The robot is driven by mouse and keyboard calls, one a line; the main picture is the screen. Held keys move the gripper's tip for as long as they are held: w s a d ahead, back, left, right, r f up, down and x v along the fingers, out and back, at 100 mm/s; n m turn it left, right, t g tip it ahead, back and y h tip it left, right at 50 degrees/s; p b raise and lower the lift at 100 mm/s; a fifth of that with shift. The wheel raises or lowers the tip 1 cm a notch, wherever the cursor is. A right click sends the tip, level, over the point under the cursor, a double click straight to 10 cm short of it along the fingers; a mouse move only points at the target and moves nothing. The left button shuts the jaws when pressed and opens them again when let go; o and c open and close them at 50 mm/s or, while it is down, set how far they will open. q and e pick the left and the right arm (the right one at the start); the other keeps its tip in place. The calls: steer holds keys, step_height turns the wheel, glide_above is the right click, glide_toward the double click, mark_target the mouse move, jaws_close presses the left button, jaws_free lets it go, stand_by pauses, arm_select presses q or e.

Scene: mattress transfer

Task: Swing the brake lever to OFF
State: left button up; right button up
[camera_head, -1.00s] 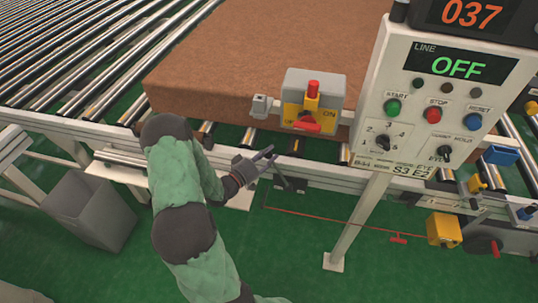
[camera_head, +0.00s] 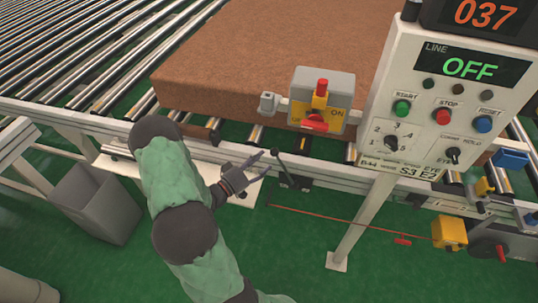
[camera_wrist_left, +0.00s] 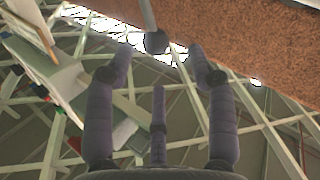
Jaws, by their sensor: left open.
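A small lever with a dark ball knob (camera_head: 275,154) stands on the conveyor's front rail, tilted to the left in the head view; I take it for the brake lever. Its label, if any, is too small to read. My left gripper (camera_head: 256,163) is open and empty just left of the knob. In the left wrist view, the rod and dark knob (camera_wrist_left: 155,41) show ahead, between and beyond the two spread fingertips of my left gripper (camera_wrist_left: 158,62). I cannot tell whether they touch. My right gripper is not in view.
A brown mattress slab (camera_head: 240,75) lies on the rollers behind the rail. A yellow and grey ON-marked switch box (camera_head: 338,92) with a red handle stands above the lever. A control panel (camera_head: 425,110) reading OFF is to the right. A grey bin (camera_head: 92,205) stands at left.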

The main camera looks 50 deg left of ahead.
arm_select(q)
steer(key=shift+s+f, duration=0.1)
steer(key=shift+s, duration=2.6)
